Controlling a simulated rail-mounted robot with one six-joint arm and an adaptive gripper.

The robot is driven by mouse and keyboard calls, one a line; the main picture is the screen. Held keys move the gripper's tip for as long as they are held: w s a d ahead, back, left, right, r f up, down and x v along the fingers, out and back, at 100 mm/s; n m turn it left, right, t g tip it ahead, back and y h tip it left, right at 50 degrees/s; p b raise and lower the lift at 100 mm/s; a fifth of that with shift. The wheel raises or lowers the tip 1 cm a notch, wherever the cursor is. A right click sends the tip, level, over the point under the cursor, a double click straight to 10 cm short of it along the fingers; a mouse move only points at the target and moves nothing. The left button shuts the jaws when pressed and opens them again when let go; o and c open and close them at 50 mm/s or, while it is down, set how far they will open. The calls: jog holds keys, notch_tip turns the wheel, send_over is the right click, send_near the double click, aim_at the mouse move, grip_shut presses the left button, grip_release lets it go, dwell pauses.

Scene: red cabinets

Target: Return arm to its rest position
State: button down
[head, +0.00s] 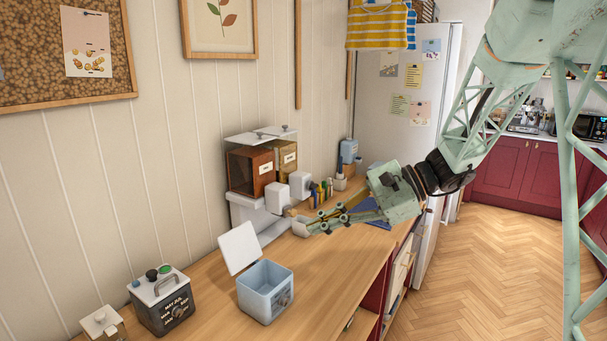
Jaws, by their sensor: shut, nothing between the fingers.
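My gripper (297,222) shows in the head view, with its arm coming in from the upper right. It hangs above the wooden counter and points left, its fingers shut with nothing between them. Its fingertips are in front of the white fittings by the wall and beyond the light blue box. The green lattice arm reaches over the front edge of the counter, and its upper part is cut off by the top of the picture.
The wooden counter (215,286) runs along the wall. A white fridge (432,105) stands behind the arm. Wooden floor (490,270) is clear at right.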

jog(key=s+d+r+n+h, duration=0.2)
jog(key=s+d+n+h, duration=0.1)
jog(key=s, duration=0.8)
jog(key=s+d+r+n+h, duration=0.2)
jog(key=s+d+n+h, duration=0.1)
jog(key=s, duration=0.7)
jog(key=s+d+r+n+h, duration=0.2)
jog(key=s+d+n+h, duration=0.1)
jog(key=s, duration=0.8)
jog(key=s+d+n+t+h, duration=0.3)
jog(key=s+d+n, duration=0.1)
jog(key=s+d, duration=0.4)
jog(key=shift+s+d+r, duration=0.15)
jog(key=shift+s+d, duration=0.1)
jog(key=shift+s, duration=0.55)
